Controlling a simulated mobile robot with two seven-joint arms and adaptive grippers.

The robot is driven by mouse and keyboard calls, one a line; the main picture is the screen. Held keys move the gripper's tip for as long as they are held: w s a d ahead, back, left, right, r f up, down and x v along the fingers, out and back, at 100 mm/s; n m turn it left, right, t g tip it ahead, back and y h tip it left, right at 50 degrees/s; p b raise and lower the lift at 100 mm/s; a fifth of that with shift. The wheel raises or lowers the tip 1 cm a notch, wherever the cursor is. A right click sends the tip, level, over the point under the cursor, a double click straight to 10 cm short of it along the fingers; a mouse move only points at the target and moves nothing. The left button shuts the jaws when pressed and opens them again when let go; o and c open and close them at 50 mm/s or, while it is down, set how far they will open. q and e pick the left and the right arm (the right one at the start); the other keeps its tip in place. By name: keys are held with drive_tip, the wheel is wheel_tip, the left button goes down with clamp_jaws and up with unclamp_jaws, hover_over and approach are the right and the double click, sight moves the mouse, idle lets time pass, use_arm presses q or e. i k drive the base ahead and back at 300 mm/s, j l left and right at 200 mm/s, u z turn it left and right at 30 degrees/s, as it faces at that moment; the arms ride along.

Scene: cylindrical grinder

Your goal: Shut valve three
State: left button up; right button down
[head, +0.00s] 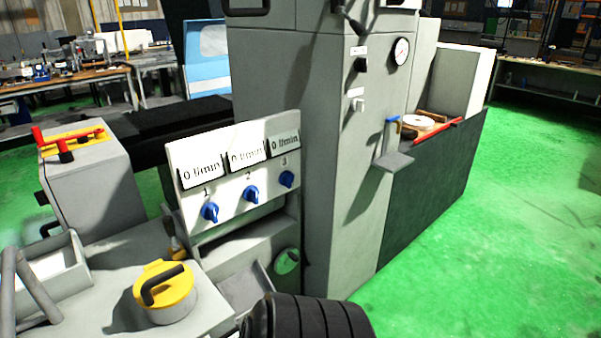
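A light panel (228,204) on the machine carries three blue valve knobs in a row, numbered 1 to 3. Valve three (287,179) is the rightmost knob, under the number 3. Valve one (210,212) is at the left and valve two (251,194) is in the middle. Above each knob is a display; the left and middle ones read 0 l/min, and the display above valve three (284,144) appears to read the same. The exact turn of each knob is too small to tell. Neither gripper shows in this view, and nothing touches the knobs.
A yellow-lidded pot (165,292) with a black handle stands on the grey surface below the panel. A tall grey cabinet (335,200) with a gauge (401,51) rises right of the panel. A black ribbed object (308,320) fills the bottom middle. Green floor (500,240) is clear at right.

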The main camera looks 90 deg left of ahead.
sight(287, 178)
drive_tip(key=u, duration=2.85)
drive_tip(key=i+l, duration=0.2)
drive_tip(key=l, duration=0.2)
drive_tip(key=i+l+u, duration=0.1)
drive_tip(key=i+l, duration=0.35)
drive_tip(key=l, duration=0.3)
